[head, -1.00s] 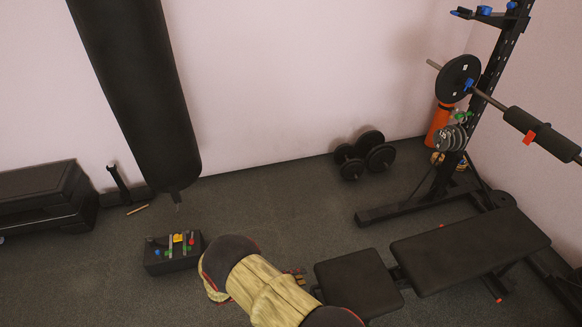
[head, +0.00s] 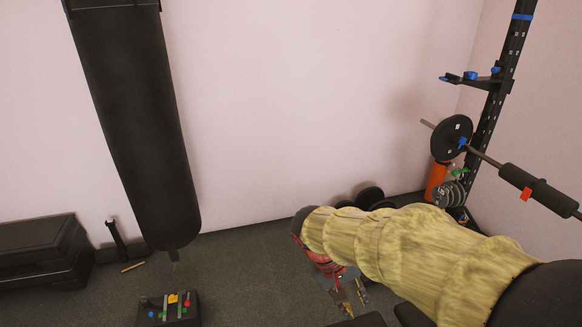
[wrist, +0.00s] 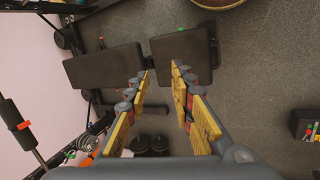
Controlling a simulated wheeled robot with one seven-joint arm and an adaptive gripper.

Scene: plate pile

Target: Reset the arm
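My arm (head: 400,245), in a yellowish cover, reaches in from the lower right of the head view. It ends in my gripper (head: 354,298), which points down above the floor beside the bench. In the wrist view my gripper (wrist: 163,74) shows two yellow-padded fingers with a clear gap between them. It is open, and nothing is held between the fingers. Beyond the fingertips lie the black bench pads (wrist: 105,70) and dark floor.
A punching bag (head: 135,120) hangs at the left. A black box with coloured items (head: 172,310) stands on the floor. Dumbbells (wrist: 150,143) lie by the wall, partly behind my arm in the head view. A rack with a barbell (head: 485,158) stands at the right.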

